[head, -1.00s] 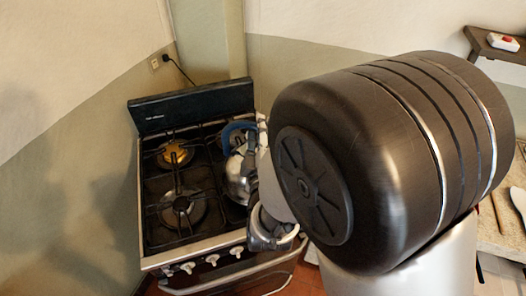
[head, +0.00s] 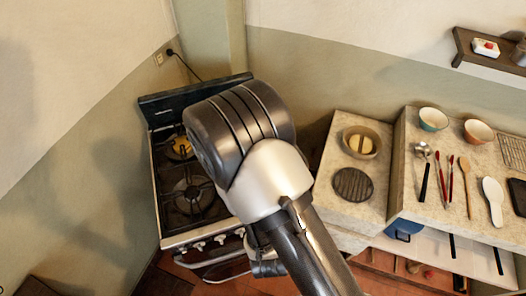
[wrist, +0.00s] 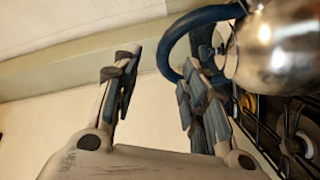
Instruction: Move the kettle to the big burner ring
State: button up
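The kettle (wrist: 278,48) is a shiny metal pot with a blue loop handle (wrist: 172,40), at the upper right of the wrist view. My gripper (wrist: 158,75) is open, its two fingers well apart. The right finger overlaps the handle's lower end in the picture; I cannot tell whether they touch. In the head view my arm hides the kettle, the gripper fingers and the stove's right side. The front-left burner ring (head: 193,195) and the back-left burner with a brassy cap (head: 181,146) show bare; the front-left one looks larger.
The stove's back panel (head: 170,107) stands along the wall corner. A wall shelf (head: 478,55) is at the upper right.

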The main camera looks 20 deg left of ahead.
jog(key=shift+s+d+p, duration=0.15)
jog(key=shift+s+p, duration=0.3)
jog(key=shift+p, duration=0.05)
jog(key=w+d+r+m+g+h, duration=0.3)
jog(key=w+d+r+m, duration=0.1)
jog(key=w+m, duration=0.3)
jog(key=d+r+m+g, duration=0.3)
jog(key=d+r, duration=0.3)
jog(key=s+d+r+m+g+h, duration=0.1)
jog(key=s+d+r+m+g, duration=0.2)
jog(key=s+d, duration=0.5)
jog(key=s+d+r+m+g+h, duration=0.2)
jog(key=s+d, duration=0.6)
jog(key=s, duration=0.7)
notch_tip(320, 180, up, 3)
jog(key=shift+d+f+m+g, duration=0.15)
jog(key=shift+d+m+g, duration=0.15)
jog(key=shift+m+g, duration=0.5)
